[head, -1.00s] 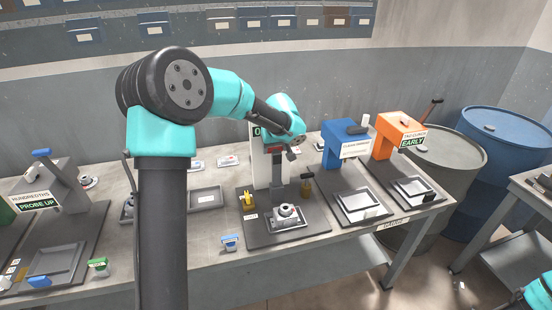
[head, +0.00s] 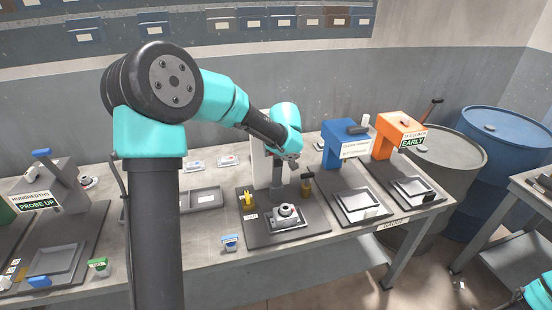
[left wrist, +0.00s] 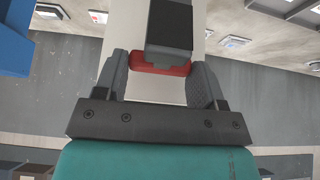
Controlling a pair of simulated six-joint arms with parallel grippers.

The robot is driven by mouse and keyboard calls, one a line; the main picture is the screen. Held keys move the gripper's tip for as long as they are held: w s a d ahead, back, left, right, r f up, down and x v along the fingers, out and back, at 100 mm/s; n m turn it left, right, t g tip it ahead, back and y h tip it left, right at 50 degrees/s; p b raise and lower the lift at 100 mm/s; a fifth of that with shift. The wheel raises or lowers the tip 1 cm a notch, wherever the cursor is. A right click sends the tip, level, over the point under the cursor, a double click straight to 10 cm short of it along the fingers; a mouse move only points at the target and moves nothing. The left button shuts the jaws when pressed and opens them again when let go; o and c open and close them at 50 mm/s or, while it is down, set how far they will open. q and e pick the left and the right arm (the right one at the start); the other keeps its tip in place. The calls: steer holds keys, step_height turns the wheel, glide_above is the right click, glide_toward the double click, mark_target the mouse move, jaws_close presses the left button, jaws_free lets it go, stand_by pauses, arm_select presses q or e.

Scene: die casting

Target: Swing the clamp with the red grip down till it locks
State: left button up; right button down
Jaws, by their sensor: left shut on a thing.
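The red grip (left wrist: 152,66) shows in the left wrist view, between the two fingers of my left gripper (left wrist: 160,68), which is shut on it. A dark clamp block (left wrist: 169,28) sits over its middle. In the head view my left gripper (head: 289,158) is above the fixture on the dark base plate (head: 262,235); there the arm hides the red grip. Below it stand a grey clamp post (head: 278,172) and a round metal part (head: 286,212) on the fixture. Part of my right arm shows at the bottom right; its fingers are not clear.
A yellow piece (head: 248,199) and a dark-handled piece (head: 307,186) flank the fixture. A blue stand (head: 345,140) and an orange stand (head: 398,130) are to the right. A grey tray (head: 205,201) lies to the left. A small blue-topped block (head: 230,243) stands near the front edge.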

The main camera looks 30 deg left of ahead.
mark_target(279, 158)
arm_select(q)
steer(key=shift+s+d+t+y, duration=0.6)
steer(key=shift+s+d, duration=0.1)
steer(key=shift+s+d+f+t+y, duration=0.2)
steer(key=shift+s+d+t+y, duration=0.3)
steer(key=shift+s+d+y, duration=0.15)
steer(key=shift+s, duration=0.1)
stand_by(0.3)
steer(key=shift+s+d+f+t+y, duration=0.35)
steer(key=shift+s+d+t+y, duration=0.2)
steer(key=shift+d, duration=0.2)
steer(key=shift+s, duration=0.15)
steer(key=shift+s+d+f+t+y, duration=0.4)
steer(key=shift+s+d+t+y, duration=0.1)
steer(key=shift+s+d, duration=0.1)
